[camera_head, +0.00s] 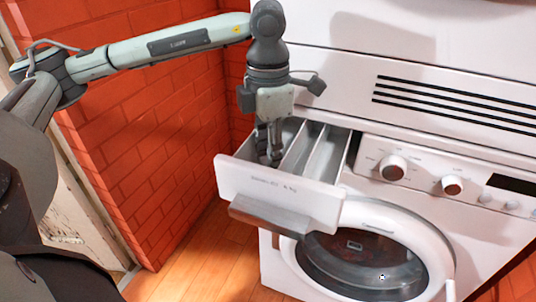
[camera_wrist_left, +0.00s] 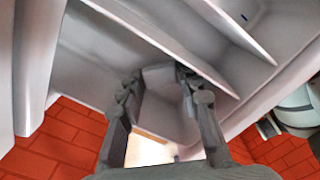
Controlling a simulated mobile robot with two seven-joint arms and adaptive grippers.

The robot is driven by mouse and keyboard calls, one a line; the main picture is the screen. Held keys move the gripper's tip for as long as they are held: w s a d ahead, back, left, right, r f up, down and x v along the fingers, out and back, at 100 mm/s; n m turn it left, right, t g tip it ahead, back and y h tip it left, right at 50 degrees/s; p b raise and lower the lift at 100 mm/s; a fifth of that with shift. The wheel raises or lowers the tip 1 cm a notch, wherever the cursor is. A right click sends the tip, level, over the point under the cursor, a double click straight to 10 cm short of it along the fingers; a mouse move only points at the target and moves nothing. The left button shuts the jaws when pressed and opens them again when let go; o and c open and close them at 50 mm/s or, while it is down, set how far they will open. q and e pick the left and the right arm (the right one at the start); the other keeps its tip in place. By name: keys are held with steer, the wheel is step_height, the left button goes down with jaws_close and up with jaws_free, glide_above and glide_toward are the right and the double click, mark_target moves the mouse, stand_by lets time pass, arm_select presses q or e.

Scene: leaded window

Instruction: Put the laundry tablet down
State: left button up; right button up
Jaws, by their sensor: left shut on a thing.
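My left gripper (camera_head: 275,153) points down into the left compartment of the open detergent drawer (camera_head: 280,196) of the white washing machine. In the left wrist view its two fingers (camera_wrist_left: 160,90) stand apart, shut on a pale block between them, which I take to be the laundry tablet (camera_wrist_left: 160,112). Its pale colour blends with the drawer walls, so its outline is hard to tell. In the head view the tablet is hidden by the fingers and drawer. I cannot tell whether it touches the compartment floor. My right gripper is not in view.
Thin dividers (camera_wrist_left: 165,38) split the drawer into compartments, close beside the fingers. The drawer's grey handle (camera_head: 268,217) juts out in front. The round door (camera_head: 365,262) is below right, knobs (camera_head: 393,168) are to the right. A red brick wall (camera_head: 150,130) stands left.

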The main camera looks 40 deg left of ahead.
arm_select(q)
steer(key=o, duration=0.7)
steer(key=shift+c, duration=0.2)
steer(key=shift+r, duration=0.15)
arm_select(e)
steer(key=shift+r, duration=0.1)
arm_select(q)
step_height(320, 180, up, 2)
steer(key=shift+w+r+p, duration=0.1)
steer(key=shift+r+p, duration=0.1)
steer(key=shift+p, duration=0.55)
step_height(320, 180, up, 11)
steer(key=shift+f+p, duration=0.2)
steer(key=shift+p, duration=0.2)
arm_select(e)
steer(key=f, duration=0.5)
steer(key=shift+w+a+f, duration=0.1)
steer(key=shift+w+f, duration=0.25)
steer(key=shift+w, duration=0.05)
